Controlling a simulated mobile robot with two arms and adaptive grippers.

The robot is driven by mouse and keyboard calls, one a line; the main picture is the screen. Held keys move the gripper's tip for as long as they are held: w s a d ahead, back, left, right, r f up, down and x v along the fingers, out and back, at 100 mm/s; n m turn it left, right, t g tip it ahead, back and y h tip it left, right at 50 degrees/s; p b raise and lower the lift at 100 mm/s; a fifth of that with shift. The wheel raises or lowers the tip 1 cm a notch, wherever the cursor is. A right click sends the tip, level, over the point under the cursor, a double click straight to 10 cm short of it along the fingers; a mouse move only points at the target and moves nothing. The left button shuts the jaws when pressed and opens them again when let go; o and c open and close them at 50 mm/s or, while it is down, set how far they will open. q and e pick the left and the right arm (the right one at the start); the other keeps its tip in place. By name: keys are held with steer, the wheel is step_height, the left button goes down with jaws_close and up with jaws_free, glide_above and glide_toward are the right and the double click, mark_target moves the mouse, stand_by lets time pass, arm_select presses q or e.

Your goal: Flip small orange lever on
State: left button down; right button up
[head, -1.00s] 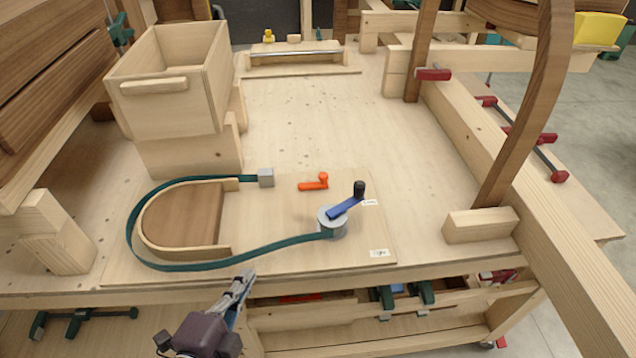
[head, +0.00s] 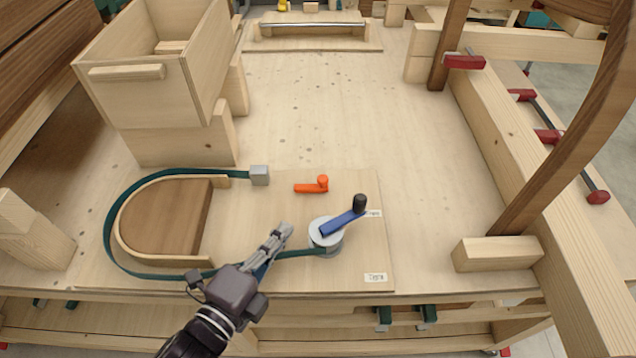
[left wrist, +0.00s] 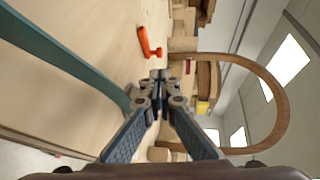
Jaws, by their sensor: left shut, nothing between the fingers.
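The small orange lever (head: 312,186) lies on the wooden board, its arm pointing left and its round knob at the right end. It also shows in the left wrist view (left wrist: 147,44), ahead of the fingers. My left gripper (head: 284,231) is shut and empty, above the board, nearer to me and left of the lever, apart from it. Its closed fingers show in the left wrist view (left wrist: 159,76). A larger blue lever (head: 342,222) with a black knob sits on a grey round drum, right of my left gripper. My right gripper is not in view.
A green strap (head: 108,228) loops around a curved wooden form (head: 165,220) to the drum. A grey block (head: 259,175) stands left of the orange lever. A wooden box (head: 150,95) is at the back left. The worktop behind the lever is clear.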

arm_select(q)
steer(key=shift+s+a+r, duration=0.1)
steer(key=shift+s, duration=0.05)
steer(key=shift+w, duration=0.35)
steer(key=p, duration=0.2)
glide_toward(321, 182)
steer(key=p+x, duration=0.1)
steer(key=x, duration=0.4)
steer(key=shift+w+p, duration=0.25)
steer(key=shift+p, duration=0.15)
steer(key=shift+x, duration=0.8)
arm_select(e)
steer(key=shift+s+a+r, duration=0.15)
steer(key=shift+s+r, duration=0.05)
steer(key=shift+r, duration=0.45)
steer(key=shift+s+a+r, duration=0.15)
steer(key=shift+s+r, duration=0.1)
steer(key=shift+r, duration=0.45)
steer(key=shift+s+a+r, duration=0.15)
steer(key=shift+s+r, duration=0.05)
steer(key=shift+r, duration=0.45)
